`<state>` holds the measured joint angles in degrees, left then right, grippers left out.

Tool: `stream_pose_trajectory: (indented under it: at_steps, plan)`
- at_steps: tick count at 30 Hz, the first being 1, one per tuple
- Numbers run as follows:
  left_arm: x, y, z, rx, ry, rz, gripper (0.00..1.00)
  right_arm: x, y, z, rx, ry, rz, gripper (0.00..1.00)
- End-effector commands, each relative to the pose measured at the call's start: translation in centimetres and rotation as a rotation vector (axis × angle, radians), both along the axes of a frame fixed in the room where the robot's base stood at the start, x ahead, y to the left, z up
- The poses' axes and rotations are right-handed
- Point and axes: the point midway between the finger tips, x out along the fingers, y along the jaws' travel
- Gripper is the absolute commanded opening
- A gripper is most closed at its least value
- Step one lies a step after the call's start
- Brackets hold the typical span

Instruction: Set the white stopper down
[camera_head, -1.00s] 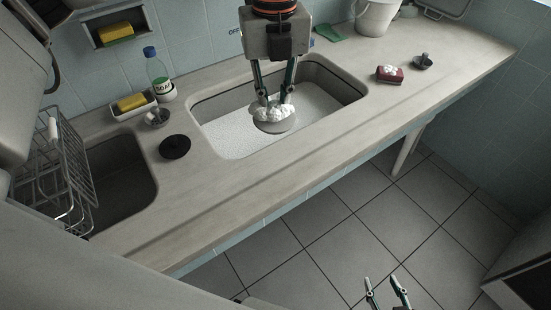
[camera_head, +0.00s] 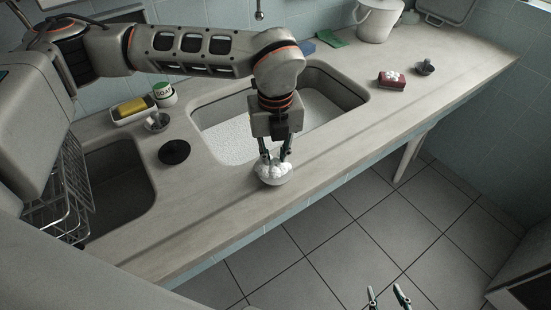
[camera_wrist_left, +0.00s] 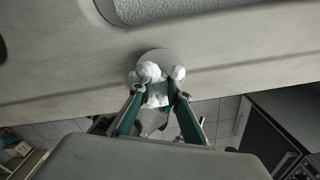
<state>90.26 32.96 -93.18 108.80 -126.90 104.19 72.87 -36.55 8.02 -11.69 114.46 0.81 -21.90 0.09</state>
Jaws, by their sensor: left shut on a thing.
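The white stopper (camera_head: 273,180) is a pale round disc with white foam on top. My left gripper (camera_head: 275,155) points down and is shut on it over the front strip of the counter, in front of the right basin. I cannot tell whether the disc touches the counter. In the left wrist view the disc (camera_wrist_left: 158,56) shows beyond the fingertips (camera_wrist_left: 160,88), partly covered by foam. My right gripper (camera_head: 388,298) is at the bottom of the head view over the floor, its fingers apart and empty.
The right basin (camera_head: 225,150) has foamy white content. A black round stopper (camera_head: 174,152) lies between the basins. A sponge dish (camera_head: 133,110), soap bottle (camera_head: 164,95) and small metal piece (camera_head: 157,122) stand behind. A red sponge (camera_head: 391,80) lies right. The front counter strip (camera_head: 380,125) is clear.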

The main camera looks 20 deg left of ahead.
Motion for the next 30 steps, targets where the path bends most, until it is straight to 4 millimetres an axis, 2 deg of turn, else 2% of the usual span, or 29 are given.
stream_pose_trajectory:
  at_steps: [11,12,14,25,30]
  plan:
    - [0.0,0.0,-0.4,0.0,-0.001,0.0,0.0,0.0,0.0,-0.1,-0.001,0.001,0.0,0.4]
    - [0.0,0.0,-0.4,0.0,-0.001,0.0,0.22,0.0,0.0,-0.1,-0.001,0.001,0.0,0.4]
    - [0.0,0.0,-0.4,0.0,-0.001,0.0,0.34,0.0,0.0,-0.1,-0.002,0.0,0.0,0.4]
    - [0.1,0.0,-0.1,-0.001,-0.003,0.0,0.34,0.1,0.0,0.1,-0.001,-0.002,0.0,0.4]
    - [0.1,0.0,1.8,-0.001,-0.005,0.0,0.34,0.2,0.0,0.3,0.0,-0.004,0.0,0.4]
